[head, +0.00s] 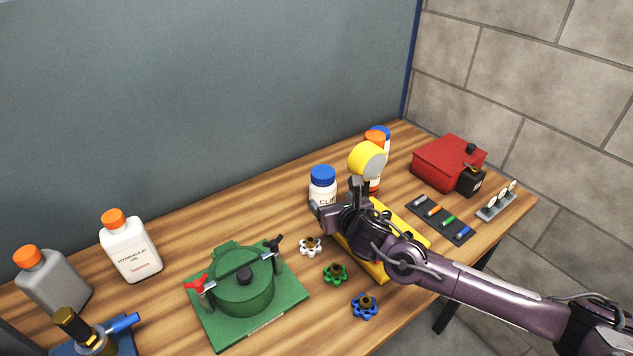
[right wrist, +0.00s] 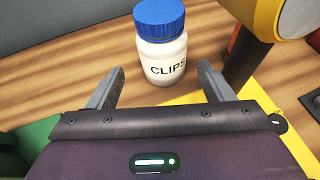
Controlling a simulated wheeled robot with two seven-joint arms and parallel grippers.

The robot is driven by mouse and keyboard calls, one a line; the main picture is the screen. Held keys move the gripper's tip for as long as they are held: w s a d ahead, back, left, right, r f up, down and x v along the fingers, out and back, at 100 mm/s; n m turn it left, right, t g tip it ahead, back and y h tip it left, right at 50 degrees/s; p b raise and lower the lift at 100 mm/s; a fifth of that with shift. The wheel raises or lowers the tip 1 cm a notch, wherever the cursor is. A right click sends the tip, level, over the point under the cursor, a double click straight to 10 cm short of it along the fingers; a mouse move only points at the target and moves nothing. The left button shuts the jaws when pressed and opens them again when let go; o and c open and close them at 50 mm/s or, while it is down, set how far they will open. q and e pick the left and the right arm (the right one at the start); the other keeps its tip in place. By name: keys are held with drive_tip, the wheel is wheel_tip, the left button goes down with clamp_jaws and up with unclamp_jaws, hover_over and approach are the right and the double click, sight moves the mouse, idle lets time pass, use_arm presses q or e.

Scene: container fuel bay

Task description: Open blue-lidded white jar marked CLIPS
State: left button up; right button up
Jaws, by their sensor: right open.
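The white jar marked CLIPS (head: 322,190) stands upright on the wooden bench with its blue lid (head: 322,175) on. In the right wrist view the jar (right wrist: 164,62) and its ridged blue lid (right wrist: 160,18) show just beyond the fingertips. My right gripper (head: 336,207) is in front of the jar, low near the bench, and hides part of its label. In the right wrist view the right gripper (right wrist: 160,80) is open and empty, with one finger to each side of the jar's lower part. Whether a finger touches the jar I cannot tell. My left gripper is not in view.
A yellow round-headed object (head: 367,160) stands close right of the jar, with an orange-capped bottle (head: 375,138) behind. Handwheels (head: 336,273) and a green lidded vessel (head: 243,290) lie left. A red box (head: 448,163) is at right.

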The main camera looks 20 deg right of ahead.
sight(327, 191)
drive_tip(key=shift+w+r, duration=0.1)
drive_tip(key=shift+w, duration=0.35)
drive_tip(key=shift+p+x, duration=0.4)
drive_tip(key=shift+x, duration=0.5)
drive_tip(key=x, duration=0.1)
drive_tip(key=p+x, duration=0.2)
drive_tip(key=x, duration=0.1)
drive_tip(key=shift+w+d+r, duration=0.1)
drive_tip(key=shift+d+r, duration=0.05)
drive_tip(key=shift+r, duration=0.15)
drive_tip(key=shift+w+f, duration=0.4)
drive_tip(key=shift+w, duration=0.2)
drive_tip(key=shift+r, duration=0.1)
drive_tip(key=c, duration=0.9)
